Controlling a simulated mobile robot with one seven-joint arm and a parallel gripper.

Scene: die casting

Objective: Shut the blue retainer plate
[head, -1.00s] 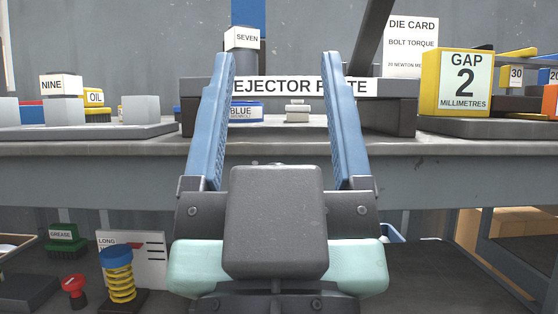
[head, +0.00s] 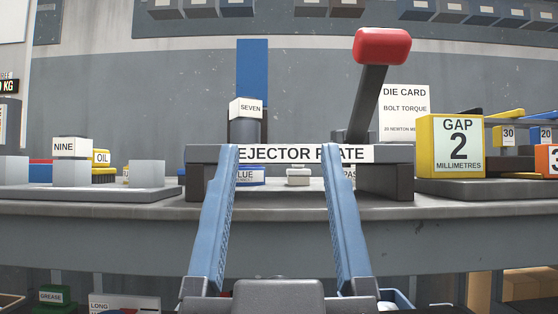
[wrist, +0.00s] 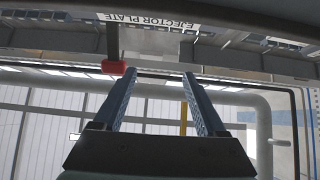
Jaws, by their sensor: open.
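A blue upright plate (head: 252,75) stands behind the ejector plate, its lower part hidden by the block labelled SEVEN; I cannot tell for certain that it is the retainer plate. The grey ejector plate (head: 396,153) bridges two dark blocks on the bench. A dark lever with a red knob (head: 382,46) rises from its right side; the knob also shows in the wrist view (wrist: 114,67). My gripper (head: 282,160) is open and empty, its blue fingers in front of the ejector plate in the picture. No contact is clear.
A yellow GAP 2 block (head: 450,146) stands right of the ejector plate. Grey blocks and a NINE label (head: 71,147) stand on the left. A small blue-labelled item (head: 250,176) lies under the ejector plate. The bench edge (head: 120,214) runs across in front.

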